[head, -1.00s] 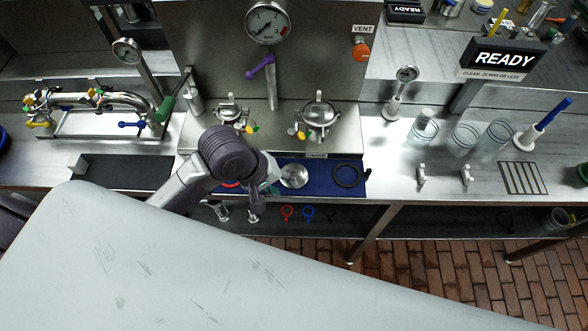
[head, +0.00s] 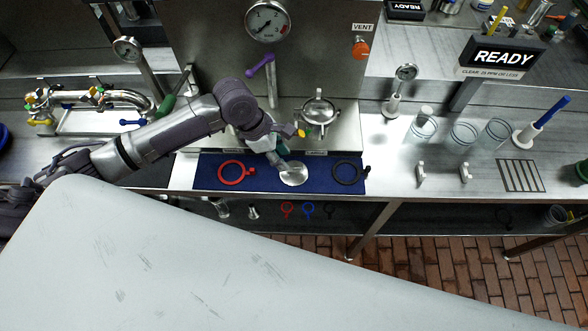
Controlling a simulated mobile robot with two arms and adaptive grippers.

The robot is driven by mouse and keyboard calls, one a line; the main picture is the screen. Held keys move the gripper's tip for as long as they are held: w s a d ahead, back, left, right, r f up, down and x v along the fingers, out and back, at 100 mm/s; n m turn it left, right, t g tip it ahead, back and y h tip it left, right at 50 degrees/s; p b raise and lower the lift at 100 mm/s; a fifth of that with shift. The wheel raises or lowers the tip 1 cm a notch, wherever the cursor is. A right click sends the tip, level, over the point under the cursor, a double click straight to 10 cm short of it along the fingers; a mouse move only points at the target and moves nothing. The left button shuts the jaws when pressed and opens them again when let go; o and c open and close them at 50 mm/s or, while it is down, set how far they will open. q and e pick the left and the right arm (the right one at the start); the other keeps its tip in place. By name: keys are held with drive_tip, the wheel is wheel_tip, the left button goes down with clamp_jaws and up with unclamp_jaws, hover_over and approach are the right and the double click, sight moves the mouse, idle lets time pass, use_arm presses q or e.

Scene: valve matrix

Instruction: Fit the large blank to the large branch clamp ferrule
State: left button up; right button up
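The large blank, a round silver disc (head: 294,174), lies on the blue mat (head: 318,180) between a red ring and a black ring. The large branch clamp ferrule (head: 319,108) stands on the steel bench behind the mat, with a metal clamp around it and yellow and green tabs at its left. My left gripper (head: 280,157) points down at the blank's upper left edge. Its fingertips are small and partly hidden, so I cannot tell whether they touch or grip the disc. My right gripper is out of view.
The red ring (head: 234,173) and black ring (head: 348,173) lie on the mat. My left arm covers the smaller branch fitting. A gauge (head: 267,20), purple-handled valve (head: 262,66) and orange vent knob (head: 361,47) are behind. Glass cylinders (head: 463,136) stand at right.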

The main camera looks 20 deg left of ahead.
sight(293, 167)
use_arm(q)
drive_tip(key=x, duration=0.2)
drive_tip(key=p+x, duration=0.1)
drive_tip(key=x, duration=0.3)
drive_tip(key=shift+w+d+f, duration=0.15)
drive_tip(key=shift+w+f, duration=0.1)
drive_tip(key=shift+w, duration=0.05)
clamp_jaws()
